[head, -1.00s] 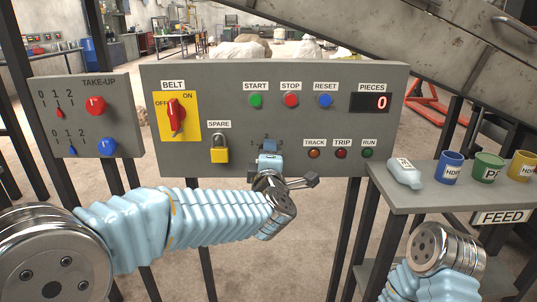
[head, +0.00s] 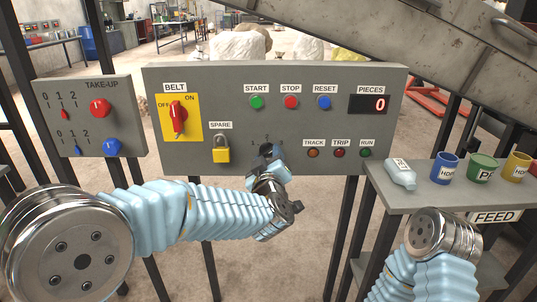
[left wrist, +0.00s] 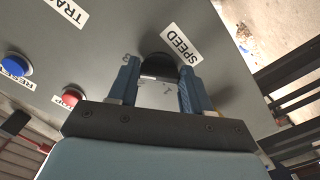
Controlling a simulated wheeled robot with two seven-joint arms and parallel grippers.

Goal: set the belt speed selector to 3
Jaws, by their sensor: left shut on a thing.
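The dark round speed selector knob (left wrist: 158,65) is on the grey control panel, beside the SPEED label (left wrist: 181,44) in the left wrist view. My left gripper (left wrist: 157,78) is shut on it, with one blue finger on each side. In the head view my left gripper (head: 270,155) is at the panel's lower middle and hides most of the selector and its scale. Which number the knob points to cannot be read. My right gripper is out of view; only part of my right arm shows at lower right.
The panel (head: 330,78) also bears the red BELT switch (head: 178,117), a yellow padlock (head: 221,154), START, STOP and RESET buttons, lamps and a PIECES display (head: 370,104) reading 0. A shelf (head: 400,204) at right holds a bottle and several cups.

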